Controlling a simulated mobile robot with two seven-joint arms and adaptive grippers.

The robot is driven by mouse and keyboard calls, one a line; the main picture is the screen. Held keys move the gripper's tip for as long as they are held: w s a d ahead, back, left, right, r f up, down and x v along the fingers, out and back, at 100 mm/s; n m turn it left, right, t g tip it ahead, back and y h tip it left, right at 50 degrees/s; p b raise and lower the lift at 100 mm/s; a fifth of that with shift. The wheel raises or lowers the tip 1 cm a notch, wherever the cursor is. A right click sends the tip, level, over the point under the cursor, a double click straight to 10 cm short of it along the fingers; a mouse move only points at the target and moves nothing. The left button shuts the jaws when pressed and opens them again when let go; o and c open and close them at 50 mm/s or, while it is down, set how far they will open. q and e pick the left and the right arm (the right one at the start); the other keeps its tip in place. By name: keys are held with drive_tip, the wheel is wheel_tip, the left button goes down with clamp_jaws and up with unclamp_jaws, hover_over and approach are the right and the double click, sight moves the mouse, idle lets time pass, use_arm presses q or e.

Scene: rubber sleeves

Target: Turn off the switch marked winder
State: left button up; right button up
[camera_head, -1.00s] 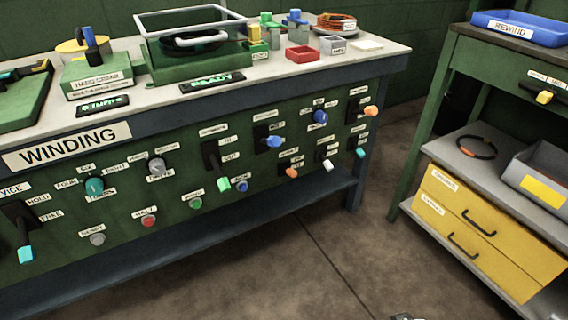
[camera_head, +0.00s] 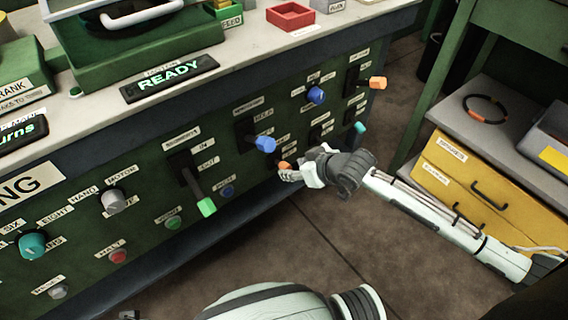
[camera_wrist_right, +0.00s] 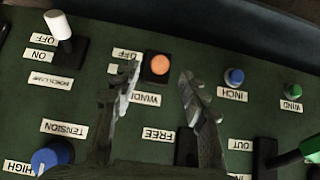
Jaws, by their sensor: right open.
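The winder switch has an orange end (camera_wrist_right: 159,66) on a dark plate, pointing at the right wrist camera. Its name label (camera_wrist_right: 146,99), upside down there, is partly covered by a finger. An OFF label (camera_wrist_right: 127,54) lies beside it. In the head view the orange end (camera_head: 284,166) shows just beyond my right gripper (camera_head: 288,175). In the right wrist view my right gripper (camera_wrist_right: 160,76) is open, one finger on each side of the orange end; I cannot tell if either touches it. A small grey part at the head view's bottom edge may be my left gripper (camera_head: 128,315).
Neighbouring controls are close: a blue lever (camera_head: 264,144), a green-tipped lever (camera_head: 206,206), a blue inch button (camera_wrist_right: 234,77) and a white-tipped switch (camera_wrist_right: 60,29). The yellow drawer unit (camera_head: 462,183) stands to the right. Floor between is clear.

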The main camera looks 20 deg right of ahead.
sight(289, 168)
drive_tip(key=x, duration=0.4)
use_arm(q)
drive_tip(key=shift+w+r, duration=0.25)
drive_tip(key=shift+r, duration=0.4)
drive_tip(key=shift+w+r, duration=0.25)
drive_tip(key=shift+r, duration=0.35)
use_arm(e)
drive_tip(key=shift+w+a+f, duration=0.1)
drive_tip(key=shift+w+f, duration=0.2)
drive_tip(key=shift+w, duration=0.05)
drive_tip(key=shift+c, duration=0.2)
drive_tip(key=c, duration=0.7)
use_arm(q)
drive_tip(key=shift+s+f, duration=0.1)
drive_tip(key=shift+f, duration=0.2)
use_arm(e)
clamp_jaws()
